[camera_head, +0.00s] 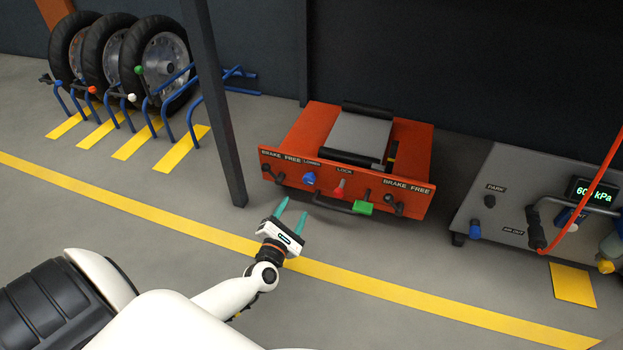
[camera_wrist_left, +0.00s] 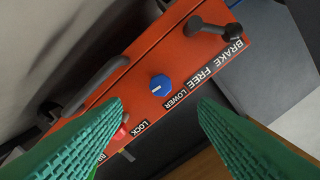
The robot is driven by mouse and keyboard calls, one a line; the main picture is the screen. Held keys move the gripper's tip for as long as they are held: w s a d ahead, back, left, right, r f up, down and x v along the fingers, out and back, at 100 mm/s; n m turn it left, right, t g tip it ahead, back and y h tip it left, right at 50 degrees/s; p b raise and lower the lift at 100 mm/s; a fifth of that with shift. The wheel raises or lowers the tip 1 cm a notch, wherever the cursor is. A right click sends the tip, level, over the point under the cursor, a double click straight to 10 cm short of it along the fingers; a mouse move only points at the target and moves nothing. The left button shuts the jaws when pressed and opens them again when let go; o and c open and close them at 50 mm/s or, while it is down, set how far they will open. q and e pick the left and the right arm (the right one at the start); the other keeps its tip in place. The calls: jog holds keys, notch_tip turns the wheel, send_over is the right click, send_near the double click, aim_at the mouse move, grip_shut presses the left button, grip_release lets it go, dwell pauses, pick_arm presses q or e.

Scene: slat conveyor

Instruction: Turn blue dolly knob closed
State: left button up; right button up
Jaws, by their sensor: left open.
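The blue dolly knob (camera_head: 308,178) sits on the front panel of the orange dolly (camera_head: 426,165), left of the red knob (camera_head: 339,187). In the left wrist view the blue knob (camera_wrist_left: 161,87) shows a white pointer mark, beside the word LOWER. My left gripper (camera_head: 292,207) is open, its teal fingers pointing toward the panel. In the wrist view the blue knob lies between and beyond the green-looking fingertips, apart from them. Nothing is between the fingers. My right gripper is not in view.
A dark post (camera_head: 220,110) rises left of the dolly. A grey air unit (camera_head: 500,190) is at right. Floor before the dolly is clear.

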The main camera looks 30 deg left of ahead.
aim_at(308, 182)
pick_arm(q)
jog(key=b+x, duration=0.4)
jog(key=x, duration=0.6)
jog(key=shift+w+a, duration=0.1)
jog(key=shift+w, duration=0.6)
jog(key=shift+c, duration=0.3)
jog(key=c, duration=0.9)
